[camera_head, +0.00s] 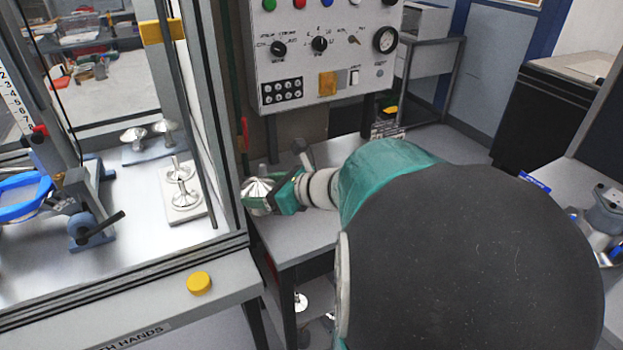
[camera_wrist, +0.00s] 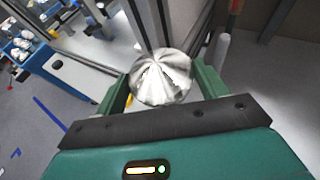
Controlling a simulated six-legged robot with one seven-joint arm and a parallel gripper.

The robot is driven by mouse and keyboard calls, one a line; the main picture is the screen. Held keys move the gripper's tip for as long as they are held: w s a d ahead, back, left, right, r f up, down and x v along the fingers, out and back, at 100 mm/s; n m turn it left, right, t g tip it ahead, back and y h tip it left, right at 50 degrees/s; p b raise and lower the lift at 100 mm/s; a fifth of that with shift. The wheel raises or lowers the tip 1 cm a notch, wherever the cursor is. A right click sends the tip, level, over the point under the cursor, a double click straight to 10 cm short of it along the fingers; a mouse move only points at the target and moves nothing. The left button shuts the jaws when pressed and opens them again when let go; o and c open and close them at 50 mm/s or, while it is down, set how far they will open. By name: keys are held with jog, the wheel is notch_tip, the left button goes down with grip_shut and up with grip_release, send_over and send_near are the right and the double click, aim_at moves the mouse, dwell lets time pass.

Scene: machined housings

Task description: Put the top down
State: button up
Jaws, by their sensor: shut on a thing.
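My gripper (camera_head: 268,188) is shut on a silver, ribbed, dome-shaped metal top (camera_head: 256,196). In the wrist view, the top (camera_wrist: 162,80) sits between the two green fingers, its ribbed face toward the camera. In the head view, it is beside the right post of the machine frame, over the left end of a grey side table (camera_head: 305,232). Whether it touches the table cannot be told. My arm hides much of the table's right part.
A white plate (camera_head: 203,208) holding silver parts lies inside the machine, with more silver parts (camera_head: 150,133) behind. A blue ring-shaped tool (camera_head: 22,198) and handle stand left. A control panel (camera_head: 322,50) is behind. A yellow button (camera_head: 199,283) is in front.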

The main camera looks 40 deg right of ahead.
jog(key=shift+s+d, duration=0.3)
jog(key=shift+d, duration=0.05)
jog(key=d+f, duration=0.3)
jog(key=d, duration=0.1)
jog(key=w+d+f, duration=0.1)
jog(key=d+f, duration=0.2)
jog(key=d, duration=0.2)
jog(key=d+f, duration=0.4)
jog(key=shift+w+d, duration=0.25)
jog(key=shift+w, duration=0.15)
jog(key=shift+f, duration=1.4)
jog(key=shift+f, duration=0.15)
jog(key=o, duration=1.1)
